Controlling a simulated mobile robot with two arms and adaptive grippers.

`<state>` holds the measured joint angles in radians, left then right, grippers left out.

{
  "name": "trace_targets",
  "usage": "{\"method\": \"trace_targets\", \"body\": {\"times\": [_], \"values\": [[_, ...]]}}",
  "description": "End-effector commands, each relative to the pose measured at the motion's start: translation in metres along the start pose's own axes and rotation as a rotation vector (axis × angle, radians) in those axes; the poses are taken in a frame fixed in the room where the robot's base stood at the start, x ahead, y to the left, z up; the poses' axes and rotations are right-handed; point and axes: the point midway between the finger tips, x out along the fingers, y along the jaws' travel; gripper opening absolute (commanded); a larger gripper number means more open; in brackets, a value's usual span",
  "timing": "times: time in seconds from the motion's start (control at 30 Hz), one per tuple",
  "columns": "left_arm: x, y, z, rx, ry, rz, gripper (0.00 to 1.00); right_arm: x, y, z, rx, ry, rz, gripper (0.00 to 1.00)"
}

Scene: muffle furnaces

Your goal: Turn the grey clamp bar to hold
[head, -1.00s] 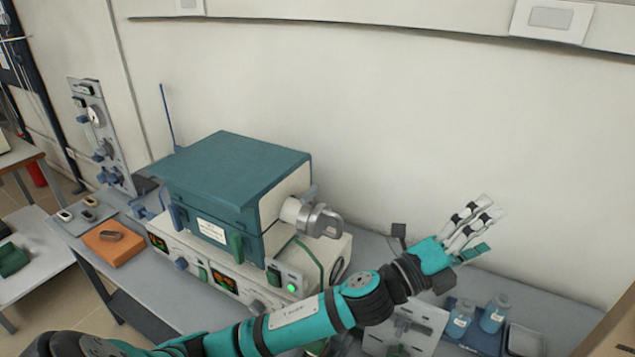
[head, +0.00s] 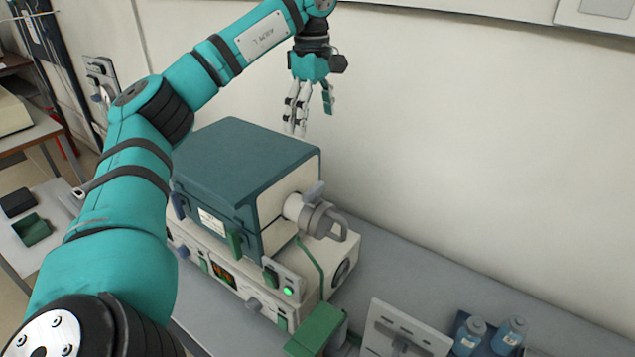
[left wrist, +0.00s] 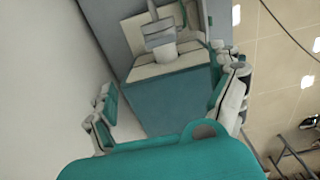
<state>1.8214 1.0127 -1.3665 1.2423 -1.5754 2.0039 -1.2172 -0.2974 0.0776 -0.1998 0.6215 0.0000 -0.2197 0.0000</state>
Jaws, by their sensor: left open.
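The teal and cream muffle furnace (head: 245,165) stands on the bench in the head view. A cream round port sticks out of its right side. The grey clamp bar (head: 325,222) sits across that port, and a short grey lever shows at its top. In the left wrist view the furnace (left wrist: 175,100) lies below the fingers, with the grey clamp part (left wrist: 158,32) beyond it. My left gripper (head: 312,120) is open and empty, fingers pointing down, above and behind the furnace, apart from the clamp bar. My right gripper is not in view.
A control unit with a green light (head: 288,291) is under the furnace. Blue-capped bottles (head: 508,336) stand in a tray at lower right, beside a pale panel (head: 405,330). The wall (head: 480,120) is close behind. The bench right of the furnace has free room.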

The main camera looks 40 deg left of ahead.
Motion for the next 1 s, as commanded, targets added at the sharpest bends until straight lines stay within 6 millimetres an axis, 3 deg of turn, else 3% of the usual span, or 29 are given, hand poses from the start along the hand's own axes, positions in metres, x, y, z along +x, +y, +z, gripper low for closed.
{"method": "trace_targets", "body": {"times": [0.17, 0.5, 0.8, 1.0], "values": [[0.021, -0.002, -0.002, 0.0, 0.006, -0.009, 0.92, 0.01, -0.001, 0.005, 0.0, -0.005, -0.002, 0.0], [0.095, -0.003, -0.002, -0.001, 0.004, -0.009, 0.92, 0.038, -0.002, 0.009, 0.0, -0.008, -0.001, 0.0], [0.147, -0.003, -0.002, -0.001, 0.005, -0.007, 0.92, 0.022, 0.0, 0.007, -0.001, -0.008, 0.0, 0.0], [0.167, -0.002, -0.002, -0.001, 0.004, -0.005, 0.92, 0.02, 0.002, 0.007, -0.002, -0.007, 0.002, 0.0]]}}
